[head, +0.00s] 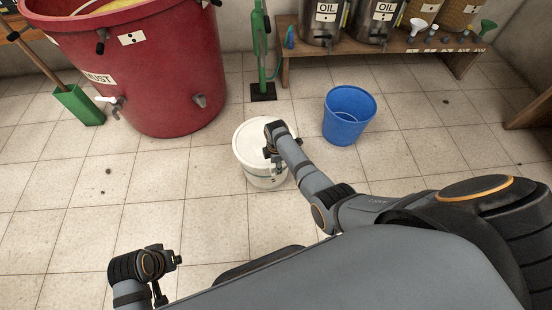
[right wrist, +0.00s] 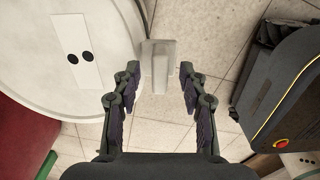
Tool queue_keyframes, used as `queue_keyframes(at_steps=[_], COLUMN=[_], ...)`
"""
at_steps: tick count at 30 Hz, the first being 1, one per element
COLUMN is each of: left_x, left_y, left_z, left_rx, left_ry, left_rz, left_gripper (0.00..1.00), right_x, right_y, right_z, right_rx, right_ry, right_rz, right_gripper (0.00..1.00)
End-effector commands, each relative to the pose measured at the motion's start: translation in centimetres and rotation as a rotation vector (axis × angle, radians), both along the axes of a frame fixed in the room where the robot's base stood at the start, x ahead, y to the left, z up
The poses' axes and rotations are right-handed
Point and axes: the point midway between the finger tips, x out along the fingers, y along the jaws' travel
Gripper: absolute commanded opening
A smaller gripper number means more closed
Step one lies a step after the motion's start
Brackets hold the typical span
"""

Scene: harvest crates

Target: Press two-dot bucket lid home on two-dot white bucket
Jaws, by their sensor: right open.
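The two-dot white bucket (head: 262,181) stands on the tiled floor at the middle of the head view. Its round white lid (head: 250,135) lies on top; I cannot tell whether it is fully seated. In the right wrist view the lid (right wrist: 35,55) fills the upper left and carries a white label with two black dots. My right gripper (head: 271,157) is over the lid's right side, partly hiding it. Its fingers (right wrist: 158,85) are open, with a pale block (right wrist: 158,66) beside the lid rim showing between their tips. My left gripper (head: 178,260) is at lower left, away from the bucket.
A blue bucket (head: 345,118) stands right of the white one. A green stand (head: 262,60) and a wooden bench (head: 400,66) with oil cans are behind.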

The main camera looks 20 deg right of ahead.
Motion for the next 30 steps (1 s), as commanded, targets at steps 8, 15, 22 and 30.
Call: queue_keyframes(at_steps=[8,15,22,30], left_x=[0.0,0.0,0.0,0.0], left_y=[0.0,0.0,0.0,0.0], left_z=[0.0,0.0,0.0,0.0], left_rx=[0.000,0.000,0.000,0.000], left_ry=[0.000,0.000,0.000,0.000], left_rz=[0.000,0.000,0.000,0.000], left_gripper=[0.00,0.00,0.00,0.00], right_x=[-0.1,-0.2,-0.3,-0.9], right_y=[0.1,0.1,0.0,-0.2], right_z=[6.5,10.3,10.9,10.4], right_rx=[0.001,0.001,0.001,0.002], right_ry=[-0.005,-0.001,-0.001,-0.002], right_rz=[-0.001,0.000,0.000,-0.038], right_gripper=[0.43,0.43,0.43,0.43])
